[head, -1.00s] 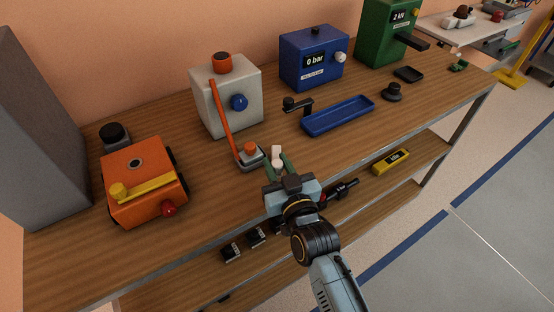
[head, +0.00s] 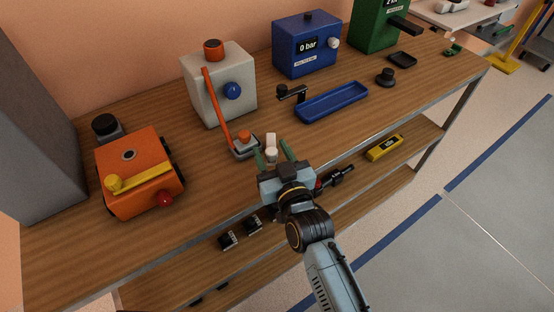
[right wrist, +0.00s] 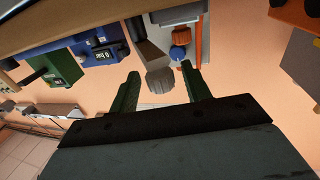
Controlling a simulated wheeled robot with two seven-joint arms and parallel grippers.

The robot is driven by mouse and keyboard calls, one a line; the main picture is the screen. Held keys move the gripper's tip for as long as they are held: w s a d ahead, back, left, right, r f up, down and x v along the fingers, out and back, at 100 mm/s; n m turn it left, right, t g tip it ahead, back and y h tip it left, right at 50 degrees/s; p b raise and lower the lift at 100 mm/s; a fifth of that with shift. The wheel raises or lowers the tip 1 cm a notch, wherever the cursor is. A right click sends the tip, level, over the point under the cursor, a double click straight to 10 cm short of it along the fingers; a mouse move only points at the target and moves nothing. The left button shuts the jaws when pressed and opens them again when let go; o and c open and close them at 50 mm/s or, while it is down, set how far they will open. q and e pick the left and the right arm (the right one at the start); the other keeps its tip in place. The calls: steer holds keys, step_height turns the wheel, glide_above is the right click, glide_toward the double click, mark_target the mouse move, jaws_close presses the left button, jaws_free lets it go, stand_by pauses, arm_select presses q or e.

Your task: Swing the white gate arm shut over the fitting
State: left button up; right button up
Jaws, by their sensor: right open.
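A pale grey box (head: 219,83) with an orange cap and a blue knob stands on the bench. An orange strip (head: 217,108) runs from it down to a small grey fitting with an orange top (head: 244,143) near the front edge. A white arm-like piece with a rounded end (head: 271,149) is just right of the fitting. It shows in the right wrist view as a grey bar with a ridged end (right wrist: 159,79). My right gripper (head: 273,152) is open, its green fingers on either side of this piece; contact cannot be told. My left gripper is out of view.
An orange box with a yellow lever (head: 139,172) stands at left. A blue gauge box (head: 306,44), blue tray (head: 332,102) and black knob (head: 385,77) are to the right. A lower shelf holds a yellow block (head: 385,147). Bare wood lies between the boxes.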

steer(key=p+v, duration=0.1)
steer(key=v, duration=1.2)
steer(key=shift+s, duration=0.15)
